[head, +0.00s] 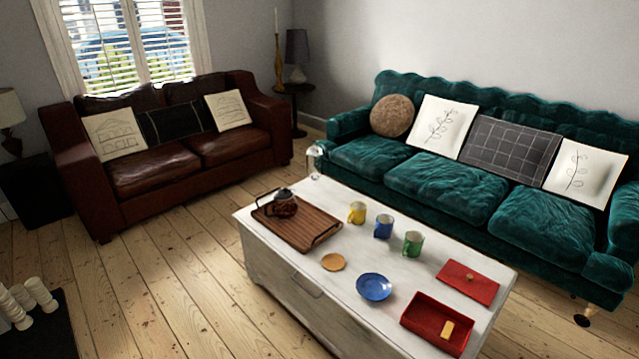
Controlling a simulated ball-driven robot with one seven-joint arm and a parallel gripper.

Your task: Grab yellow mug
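The yellow mug (357,212) stands upright on the white coffee table (345,275), near the edge on the green sofa's side. It is between the wooden tray on its left and a blue mug (383,227) on its right. A green mug (413,243) stands further right in the same row. The three mugs are apart from each other. Nothing hides the yellow mug. My gripper does not show in the head view.
On the table are a wooden tray (318,238) with a dark teapot (284,204), a round coaster (333,262), a blue saucer (374,287), a red box (410,321) and its lid (467,282). A green sofa (440,185) stands behind; floorboards (175,255) are clear at left.

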